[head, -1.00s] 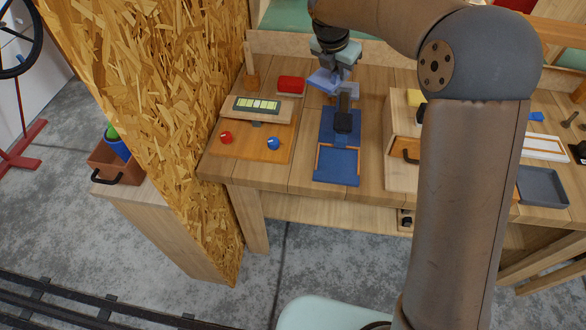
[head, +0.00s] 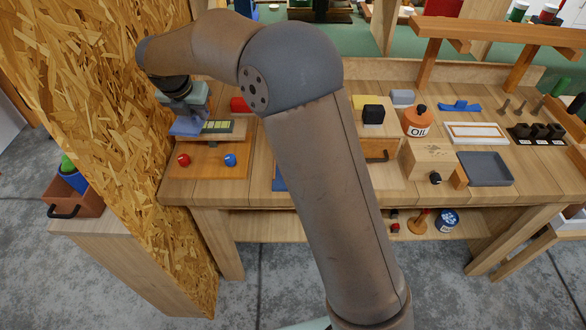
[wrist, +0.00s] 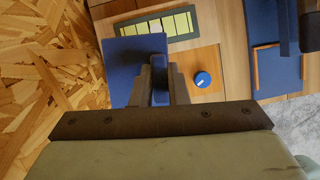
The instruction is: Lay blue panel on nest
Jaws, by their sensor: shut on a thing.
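My gripper (head: 190,112) is shut on the blue panel (head: 188,127), held up at the bench's left end near the chipboard wall. In the wrist view the panel (wrist: 130,65) shows as a flat blue plate, with a raised blue grip between the fingers (wrist: 160,82). A blue fixture with orange side strips, which looks like the nest (wrist: 277,65), lies to the right in the wrist view, apart from the panel. In the head view my arm hides most of that fixture; only a blue sliver (head: 279,181) shows.
The chipboard wall (head: 85,110) stands close left of my gripper. A yellow-green striped display (head: 218,127), red knob (head: 183,160), blue knob (head: 230,160) and red block (head: 238,104) are near. An oil bottle (head: 416,121) and grey tray (head: 486,168) are farther right.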

